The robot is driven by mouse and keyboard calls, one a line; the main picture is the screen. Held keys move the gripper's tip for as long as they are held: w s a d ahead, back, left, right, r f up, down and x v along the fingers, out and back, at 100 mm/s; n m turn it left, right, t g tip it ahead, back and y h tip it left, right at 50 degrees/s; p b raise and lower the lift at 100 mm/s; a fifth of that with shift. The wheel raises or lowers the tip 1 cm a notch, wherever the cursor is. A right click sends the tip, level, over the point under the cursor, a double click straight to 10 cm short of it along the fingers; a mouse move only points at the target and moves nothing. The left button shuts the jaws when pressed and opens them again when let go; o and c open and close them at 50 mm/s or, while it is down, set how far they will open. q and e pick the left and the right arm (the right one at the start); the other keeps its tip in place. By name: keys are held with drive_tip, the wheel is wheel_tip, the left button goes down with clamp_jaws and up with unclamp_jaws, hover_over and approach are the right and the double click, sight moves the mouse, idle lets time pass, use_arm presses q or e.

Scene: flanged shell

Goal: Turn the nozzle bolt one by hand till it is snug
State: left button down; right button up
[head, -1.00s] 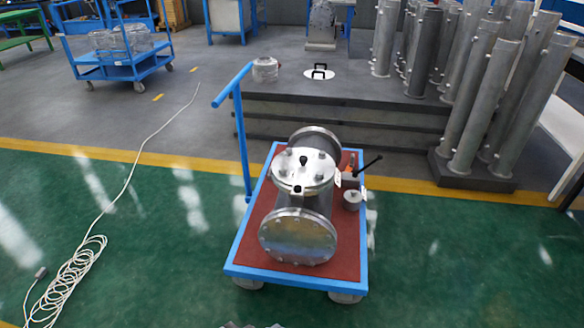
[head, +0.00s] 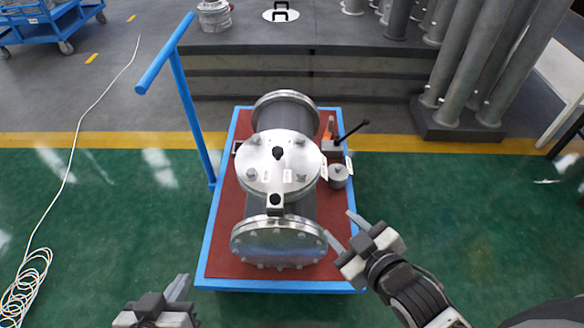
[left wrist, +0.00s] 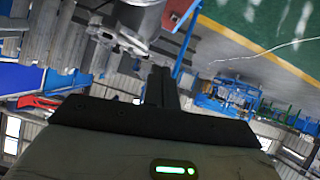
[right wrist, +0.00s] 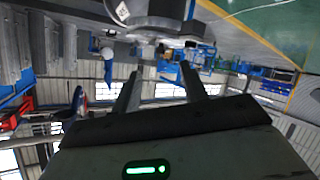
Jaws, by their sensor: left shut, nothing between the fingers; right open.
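The grey flanged shell (head: 295,208) lies on the cart, with a round bolted front flange (head: 278,243) and a bolted nozzle cover (head: 270,182) on top. Several bolts, such as this one (head: 299,142), stand around the cover's rim. I cannot tell which is bolt one. My left gripper (head: 181,288) is shut and empty, in front of the cart's left corner; its closed fingers show in the left wrist view (left wrist: 161,86). My right gripper (head: 339,227) is open and empty, right of the front flange; its parted fingers show in the right wrist view (right wrist: 160,85).
The blue cart (head: 218,205) has a red top and a tall handle (head: 166,52) at its left. A black-handled tool (head: 350,132) and a small grey cylinder (head: 338,171) sit right of the shell. Grey pipes (head: 480,60) stand behind right.

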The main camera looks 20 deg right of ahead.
drive_tip(key=w+d+f+n+t+b, duration=0.2)
drive_tip(key=w+d+f+n+b, duration=0.1)
drive_tip(key=w+d+n+b, duration=0.15)
drive_tip(key=n+g+y+b, duration=0.2)
drive_tip(key=n+y+b, duration=1.15)
drive_tip(key=n, duration=2.05)
approach(301, 172)
use_arm(q)
drive_tip(key=w+d+f+t+h+b, duration=0.1)
drive_tip(key=d+f+t+h+b, duration=0.1)
drive_tip(key=f, duration=0.7)
drive_tip(key=d+h+b, duration=0.1)
drive_tip(key=d+h, duration=0.1)
drive_tip(key=d, duration=0.1)
drive_tip(key=shift+d+t, duration=0.3)
use_arm(e)
drive_tip(key=w+a+h, duration=0.1)
drive_tip(key=w+a, duration=0.1)
drive_tip(key=w+a+r+h, duration=0.1)
drive_tip(key=w+a, duration=0.1)
drive_tip(key=a, duration=0.1)
drive_tip(key=w+a+r+h, duration=0.1)
drive_tip(key=w+a, duration=0.1)
drive_tip(key=shift+w+a+m+h, duration=0.1)
drive_tip(key=shift+a+m+h, duration=0.1)
drive_tip(key=shift+m+h, duration=0.05)
